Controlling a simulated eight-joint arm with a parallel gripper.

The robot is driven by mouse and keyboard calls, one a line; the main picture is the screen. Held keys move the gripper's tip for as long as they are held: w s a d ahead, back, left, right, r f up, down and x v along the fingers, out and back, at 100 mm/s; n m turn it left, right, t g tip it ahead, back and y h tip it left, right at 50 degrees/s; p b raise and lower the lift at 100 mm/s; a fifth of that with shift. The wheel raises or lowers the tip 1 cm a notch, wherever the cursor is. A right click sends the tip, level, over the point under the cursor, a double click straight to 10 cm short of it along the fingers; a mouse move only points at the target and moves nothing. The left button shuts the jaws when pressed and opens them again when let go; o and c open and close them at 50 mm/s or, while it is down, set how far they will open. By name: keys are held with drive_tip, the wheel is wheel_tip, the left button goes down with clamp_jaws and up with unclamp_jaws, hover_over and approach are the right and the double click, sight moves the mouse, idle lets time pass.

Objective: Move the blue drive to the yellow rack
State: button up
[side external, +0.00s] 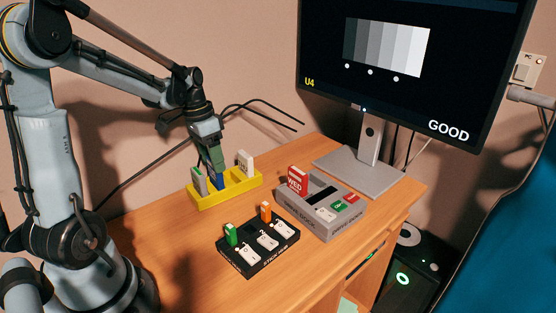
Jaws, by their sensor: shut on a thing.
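The yellow rack (232,193) stands on the desk at the back left, below my arm. My gripper (216,167) points down over the rack's middle and is shut on the blue drive (220,182). The blue drive is upright at the rack, between a drive with green and grey (199,181) on the left and a white drive (245,162) on the right. The fingers hide its upper part. I cannot tell whether it is fully seated in its slot.
A grey dock (323,217) with a red drive (297,180) is right of the rack. A black dock (262,262) holding a green drive (231,233) and an orange drive (265,212) is in front. A monitor (410,75) stands behind. Bare desk (180,240) lies left.

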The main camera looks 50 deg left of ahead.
drive_tip(key=shift+f, duration=0.9)
idle(0.3)
drive_tip(key=o, duration=1.4)
drive_tip(key=shift+c, duration=0.2)
drive_tip(key=shift+r, duration=0.15)
drive_tip(key=shift+r, duration=3.4)
drive_tip(key=s+d+t, duration=0.1)
drive_tip(key=d+t, duration=0.2)
drive_tip(key=d, duration=0.6)
drive_tip(key=s+d+n+t+y, duration=0.1)
drive_tip(key=s+d+t, duration=0.1)
drive_tip(key=d, duration=0.7)
drive_tip(key=shift+t+y, duration=0.3)
drive_tip(key=shift+t, duration=0.3)
